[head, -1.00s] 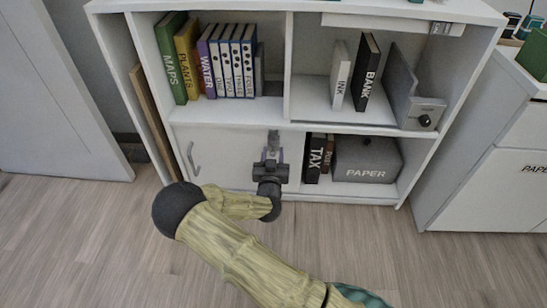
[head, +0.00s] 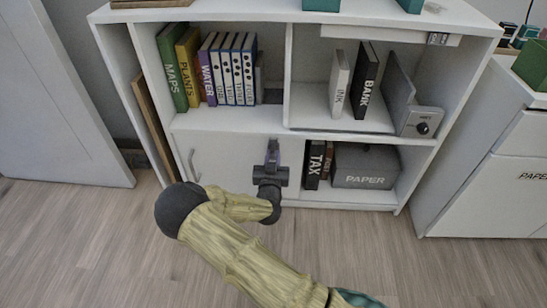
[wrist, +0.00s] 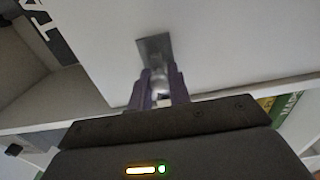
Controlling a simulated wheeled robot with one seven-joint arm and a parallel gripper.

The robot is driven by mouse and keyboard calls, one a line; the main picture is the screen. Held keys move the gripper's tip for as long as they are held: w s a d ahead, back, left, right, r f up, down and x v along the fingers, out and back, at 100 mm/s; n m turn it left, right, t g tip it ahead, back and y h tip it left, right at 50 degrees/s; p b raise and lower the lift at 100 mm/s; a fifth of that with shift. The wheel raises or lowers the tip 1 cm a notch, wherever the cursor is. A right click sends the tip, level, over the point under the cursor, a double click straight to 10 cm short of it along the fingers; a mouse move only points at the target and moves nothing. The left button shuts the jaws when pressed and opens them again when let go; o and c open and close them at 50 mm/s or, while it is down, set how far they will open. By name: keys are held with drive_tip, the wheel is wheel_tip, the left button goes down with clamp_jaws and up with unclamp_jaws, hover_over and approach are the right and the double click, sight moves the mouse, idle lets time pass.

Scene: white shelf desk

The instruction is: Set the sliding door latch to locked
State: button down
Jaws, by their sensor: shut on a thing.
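The white sliding door (head: 228,160) covers the lower left bay of the shelf desk, with a curved handle (head: 192,163) at its left. The latch, a grey metal plate (wrist: 153,48) with a rounded metal piece (wrist: 159,86), is near the door's right edge. In the head view the latch plate (head: 273,146) shows just above my gripper (head: 271,160), which hides its lower part. In the wrist view the two purple fingers of my gripper (wrist: 160,90) are shut on the latch piece, one at each side. I cannot read a lock mark.
Right of the door, dark TAX books (head: 315,165) and a grey PAPER box (head: 366,166) stand in the open bay. Books (head: 215,68) and a metal unit with a dark knob (head: 421,124) are on the shelf above. Wood floor in front is clear.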

drive_tip(key=shift+r+p, duration=0.45)
drive_tip(key=shift+r, duration=0.35)
drive_tip(key=c, duration=1.4)
unclamp_jaws()
drive_tip(key=shift+o, duration=0.2)
drive_tip(key=shift+a, duration=0.1)
drive_tip(key=shift+s, duration=0.15)
drive_tip(key=s+p, duration=0.6)
drive_tip(key=s, duration=1.1)
drive_tip(key=shift+s+a+p, duration=0.15)
drive_tip(key=shift+a+p, duration=0.1)
drive_tip(key=shift+p, duration=0.1)
